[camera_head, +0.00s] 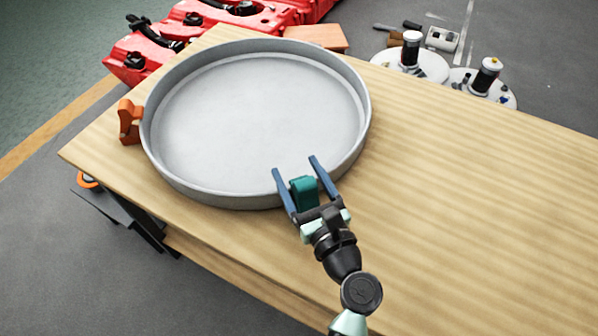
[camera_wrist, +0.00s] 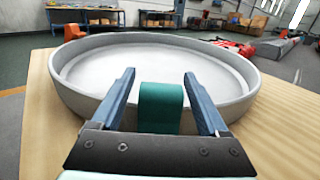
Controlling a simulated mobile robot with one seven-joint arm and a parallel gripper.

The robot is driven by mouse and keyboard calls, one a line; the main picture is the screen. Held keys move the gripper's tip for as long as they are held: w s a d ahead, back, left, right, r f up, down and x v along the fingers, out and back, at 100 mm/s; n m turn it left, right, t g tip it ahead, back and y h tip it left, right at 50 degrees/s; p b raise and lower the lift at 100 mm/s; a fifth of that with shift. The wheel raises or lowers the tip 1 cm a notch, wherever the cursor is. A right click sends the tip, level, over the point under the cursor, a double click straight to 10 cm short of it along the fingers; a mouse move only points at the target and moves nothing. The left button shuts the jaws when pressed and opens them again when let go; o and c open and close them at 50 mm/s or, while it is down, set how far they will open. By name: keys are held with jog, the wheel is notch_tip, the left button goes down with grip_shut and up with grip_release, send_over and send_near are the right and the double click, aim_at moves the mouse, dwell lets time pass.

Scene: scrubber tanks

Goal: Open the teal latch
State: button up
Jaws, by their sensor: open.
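The teal latch (camera_head: 304,193) is on the near rim of a round grey pan (camera_head: 250,200), which sits on a wooden table. My gripper (camera_head: 296,165) is open, with its two blue fingers on either side of the teal latch. The wrist view shows the teal latch (camera_wrist: 161,104) between the fingers, with a visible gap on each side. The latch's lower part is hidden behind my gripper's base in the wrist view. An orange latch (camera_head: 129,121) is on the pan's left rim.
The wooden table (camera_head: 480,190) is clear to the right of the pan. Red machines (camera_head: 160,50) stand beyond the table at the back left. Round white units with dark cylinders (camera_head: 410,52) stand behind the table's far edge.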

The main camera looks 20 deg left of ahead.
grip_shut()
dwell(1.4)
